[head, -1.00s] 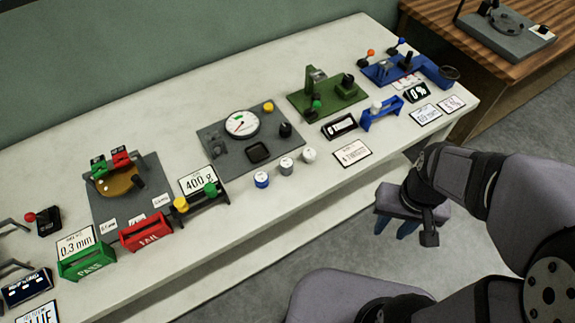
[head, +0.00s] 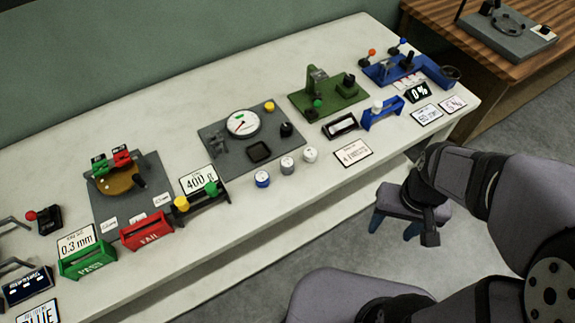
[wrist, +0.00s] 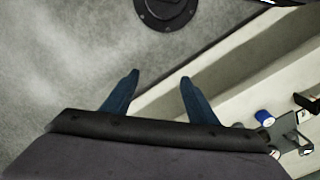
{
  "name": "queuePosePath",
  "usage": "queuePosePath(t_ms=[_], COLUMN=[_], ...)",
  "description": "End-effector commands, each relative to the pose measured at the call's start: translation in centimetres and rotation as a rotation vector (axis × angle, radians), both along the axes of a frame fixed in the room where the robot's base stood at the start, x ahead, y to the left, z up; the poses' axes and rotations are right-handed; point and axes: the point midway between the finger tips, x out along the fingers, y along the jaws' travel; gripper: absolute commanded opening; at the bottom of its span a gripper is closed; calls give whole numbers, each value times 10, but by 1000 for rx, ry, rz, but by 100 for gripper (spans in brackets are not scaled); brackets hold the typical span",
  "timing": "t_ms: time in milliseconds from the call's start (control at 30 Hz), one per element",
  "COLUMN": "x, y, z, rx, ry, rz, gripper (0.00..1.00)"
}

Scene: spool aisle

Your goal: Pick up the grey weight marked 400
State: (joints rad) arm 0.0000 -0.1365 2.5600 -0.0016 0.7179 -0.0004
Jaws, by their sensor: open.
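A small grey weight (head: 287,165) stands on the white bench, between a blue weight (head: 262,180) and a white weight (head: 310,154). The marks on them are too small to read. My gripper (head: 394,229) hangs over the floor in front of the bench, to the right of the weights and well apart from them. Its two blue fingers are spread and empty, as they also are in the wrist view (wrist: 160,76). In the wrist view the blue weight (wrist: 264,117) shows at the right; I cannot make out the grey one there.
Behind the weights is a grey plate with a round dial (head: 243,123) and a dark square pan (head: 259,151). A "400 g" card (head: 198,179) and a rack with yellow and green knobs (head: 203,199) stand left. A blue stand (head: 382,113) is right. The bench's front edge (head: 330,184) lies between gripper and weights.

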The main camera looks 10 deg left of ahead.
Motion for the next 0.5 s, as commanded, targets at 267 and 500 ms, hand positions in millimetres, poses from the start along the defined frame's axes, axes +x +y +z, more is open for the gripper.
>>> queuePosePath(t_ms=[267, 500], x=[0, -9], y=[1, 23], z=[0, -3], rx=[0, -2], ry=[0, 48], rz=[2, 108], gripper=[52, 52])
